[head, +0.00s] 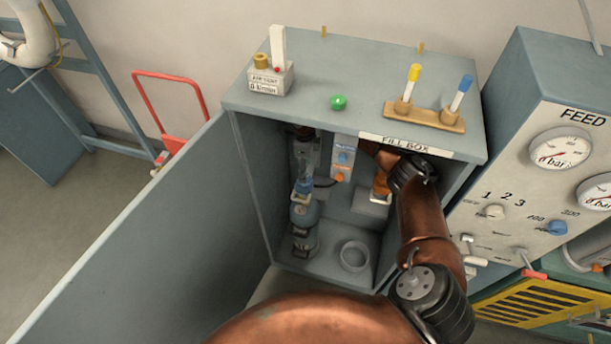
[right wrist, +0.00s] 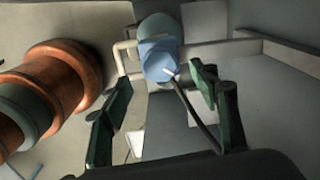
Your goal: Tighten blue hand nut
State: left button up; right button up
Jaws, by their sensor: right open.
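The blue hand nut (right wrist: 158,60) shows in the right wrist view as a light blue faceted knob with a white pointer mark, under a rounded pale blue-grey part. In the head view a small blue piece (head: 304,186) sits above the blue cylinder (head: 304,214) inside the fill box; it looks like the same nut. My right gripper (right wrist: 158,76) is open, its dark green fingers on either side of and below the nut in the wrist picture. Contact cannot be told. In the head view my right arm reaches into the box and its fingers are hidden. My left gripper is not in view.
The fill box (head: 233,99) stands open, its door (head: 150,240) swung left. A round cup (head: 354,256) sits on its floor. The feed panel (head: 545,110) stands close at right.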

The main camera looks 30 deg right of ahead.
jog(key=shift+f, duration=2.3)
jog(key=c, duration=1.2)
